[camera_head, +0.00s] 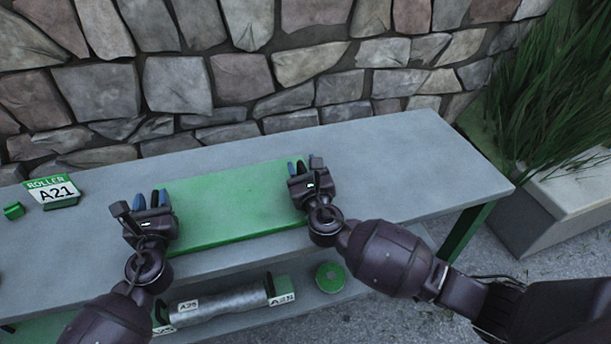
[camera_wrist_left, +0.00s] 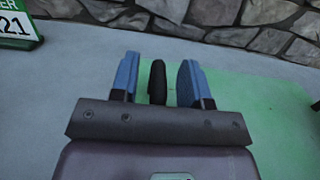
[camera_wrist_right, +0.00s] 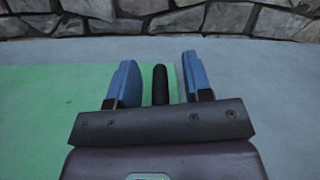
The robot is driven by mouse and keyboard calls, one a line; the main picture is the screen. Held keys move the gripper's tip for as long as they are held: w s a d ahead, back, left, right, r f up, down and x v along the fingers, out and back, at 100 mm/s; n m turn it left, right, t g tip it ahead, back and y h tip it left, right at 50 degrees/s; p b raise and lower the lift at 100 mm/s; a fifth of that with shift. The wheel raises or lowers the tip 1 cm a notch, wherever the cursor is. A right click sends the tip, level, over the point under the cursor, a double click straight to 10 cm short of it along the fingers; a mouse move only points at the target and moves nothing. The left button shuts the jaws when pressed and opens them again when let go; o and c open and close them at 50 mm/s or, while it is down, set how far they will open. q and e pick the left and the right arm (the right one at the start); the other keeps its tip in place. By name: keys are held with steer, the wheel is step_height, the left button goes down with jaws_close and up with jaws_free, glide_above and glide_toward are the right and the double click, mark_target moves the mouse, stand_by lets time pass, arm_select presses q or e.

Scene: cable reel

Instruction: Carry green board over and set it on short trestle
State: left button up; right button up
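The green board (camera_head: 225,203) lies flat on the grey table top. My left gripper (camera_head: 152,198) is at its left edge, and my right gripper (camera_head: 297,168) is at its right edge. In the left wrist view the blue fingers (camera_wrist_left: 158,80) stand apart with a dark upright piece between them, gaps on both sides. The right wrist view shows the same around its fingers (camera_wrist_right: 160,82). I cannot tell whether these dark pieces belong to the board. The board shows beside both grippers, in the left wrist view (camera_wrist_left: 255,110) and the right (camera_wrist_right: 60,105). I cannot identify a short trestle.
The grey table (camera_head: 400,150) is bare right of the board. A sign reading ROLLER A21 (camera_head: 53,191) and a small green block (camera_head: 14,211) stand at left. A stone wall (camera_head: 240,80) stands behind.

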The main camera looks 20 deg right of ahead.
arm_select(q)
steer(key=shift+s, duration=0.1)
steer(key=s, duration=0.8)
steer(key=s+f, duration=0.1)
steer(key=s, duration=0.2)
steer(key=shift+s+a, duration=0.1)
steer(key=shift+s, duration=0.3)
arm_select(e)
steer(key=s, duration=0.8)
steer(key=s+f, duration=0.1)
steer(key=s, duration=0.3)
steer(key=shift+a, duration=0.25)
arm_select(q)
steer(key=shift+f, duration=0.1)
